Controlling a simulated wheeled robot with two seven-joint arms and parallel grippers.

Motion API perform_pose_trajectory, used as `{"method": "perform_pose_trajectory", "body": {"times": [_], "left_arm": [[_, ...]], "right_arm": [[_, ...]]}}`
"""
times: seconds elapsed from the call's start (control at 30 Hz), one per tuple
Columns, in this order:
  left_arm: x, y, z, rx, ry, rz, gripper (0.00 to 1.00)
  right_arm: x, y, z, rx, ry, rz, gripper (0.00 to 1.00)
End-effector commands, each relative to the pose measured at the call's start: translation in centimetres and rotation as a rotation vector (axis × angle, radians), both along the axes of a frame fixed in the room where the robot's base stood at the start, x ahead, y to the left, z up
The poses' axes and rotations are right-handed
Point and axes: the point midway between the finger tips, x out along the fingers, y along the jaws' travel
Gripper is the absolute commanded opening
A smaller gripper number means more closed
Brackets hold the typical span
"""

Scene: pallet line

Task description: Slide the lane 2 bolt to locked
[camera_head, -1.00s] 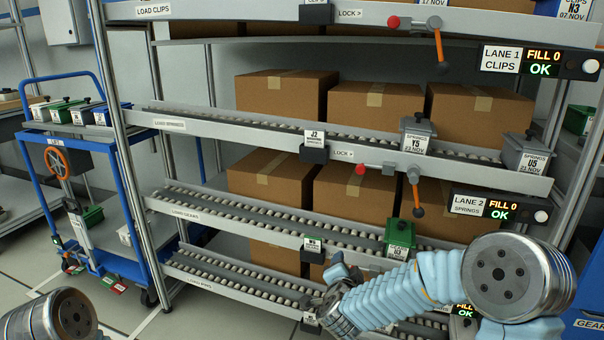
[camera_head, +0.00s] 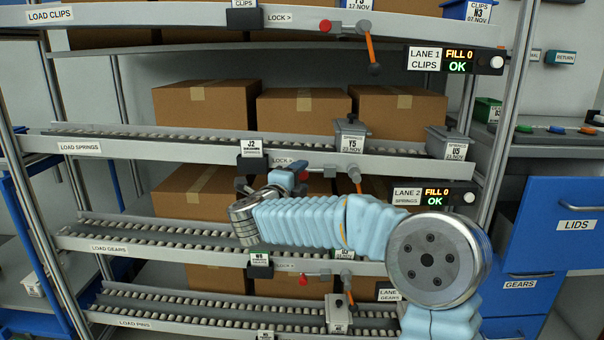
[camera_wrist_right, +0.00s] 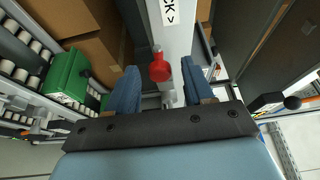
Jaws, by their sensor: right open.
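The lane 2 bolt shows as a red knob (camera_head: 304,175) below the LOCK label (camera_head: 283,161) on the springs rail, partly hidden by my right gripper (camera_head: 286,180). In the right wrist view the red knob (camera_wrist_right: 160,68) lies in the gap between the two blue fingers of my right gripper (camera_wrist_right: 157,85). The fingers are open, one on each side of it, with visible room on both sides. The arrow on the LOCK label (camera_wrist_right: 169,12) shows there too. An orange-handled lever (camera_head: 354,174) hangs to the right of the bolt. My left gripper is out of view.
The lane 2 sign (camera_head: 421,196) reads FILL 0, OK. Grey bins Y5 (camera_head: 350,135) and U5 (camera_head: 447,143) stand on the springs lane. The lane 1 rail (camera_head: 180,18) runs above. My right forearm covers part of the gears lane (camera_head: 130,236). A green bin (camera_wrist_right: 67,80) shows in the wrist view.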

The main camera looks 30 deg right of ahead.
Motion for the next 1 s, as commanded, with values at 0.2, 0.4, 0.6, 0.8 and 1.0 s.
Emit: {"method": "perform_pose_trajectory", "body": {"times": [0.2,0.4,0.6,0.8,1.0], "left_arm": [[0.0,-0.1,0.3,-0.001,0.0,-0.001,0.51],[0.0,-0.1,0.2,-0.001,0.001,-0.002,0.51],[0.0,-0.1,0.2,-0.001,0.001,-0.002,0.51],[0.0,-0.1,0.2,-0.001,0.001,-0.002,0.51],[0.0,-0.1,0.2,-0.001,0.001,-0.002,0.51]], "right_arm": [[1.2,-1.6,0.0,-0.001,0.0,0.0,0.52],[1.3,-1.8,-0.1,-0.002,0.001,0.0,0.52],[1.3,-1.8,-0.1,-0.001,0.0,0.0,0.35],[1.3,-1.7,-0.1,-0.001,0.001,0.001,0.04],[1.3,-1.7,-0.1,-0.001,0.002,0.001,0.0]]}}
